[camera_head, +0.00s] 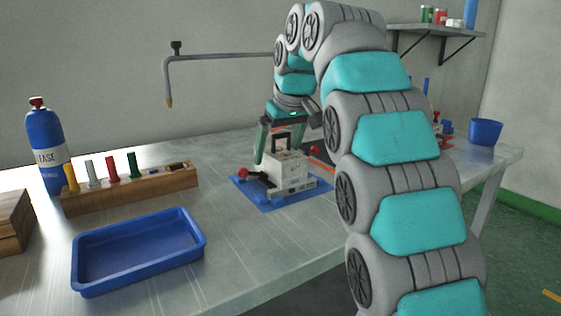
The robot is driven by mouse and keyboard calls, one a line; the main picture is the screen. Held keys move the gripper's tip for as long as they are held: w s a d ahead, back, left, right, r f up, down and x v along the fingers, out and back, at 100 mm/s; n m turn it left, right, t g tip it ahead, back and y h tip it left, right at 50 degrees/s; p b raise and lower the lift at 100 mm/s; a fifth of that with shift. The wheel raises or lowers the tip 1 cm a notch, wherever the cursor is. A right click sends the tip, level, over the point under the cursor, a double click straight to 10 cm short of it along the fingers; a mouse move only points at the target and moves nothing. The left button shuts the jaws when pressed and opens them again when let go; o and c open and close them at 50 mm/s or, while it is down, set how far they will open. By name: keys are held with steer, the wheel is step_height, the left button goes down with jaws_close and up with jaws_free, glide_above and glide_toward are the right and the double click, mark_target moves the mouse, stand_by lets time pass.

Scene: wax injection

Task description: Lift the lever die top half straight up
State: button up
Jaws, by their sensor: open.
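The lever die (287,173) is a pale, blocky metal piece standing on a blue mat (258,202) on the table. Its top half (288,163) sits on the lower half, with a dark handle on top. A red-knobbed lever (244,174) sticks out at its left, and an orange-red bar shows at its right. My gripper (280,150) comes down from above with its fingers apart. One greenish finger shows to the left of the handle; the other is partly hidden. I cannot tell whether the fingers touch the die.
A blue tray (140,285) lies at the front left. A wooden rack (130,192) with several coloured tools and a blue bottle (46,150) stand behind it. A bent pipe (215,58) hangs over the back. A blue cup (485,132) stands far right. Table between tray and mat is clear.

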steer(key=shift+c, duration=0.4)
jaws_close()
stand_by(0.4)
steer(key=shift+r, duration=0.1)
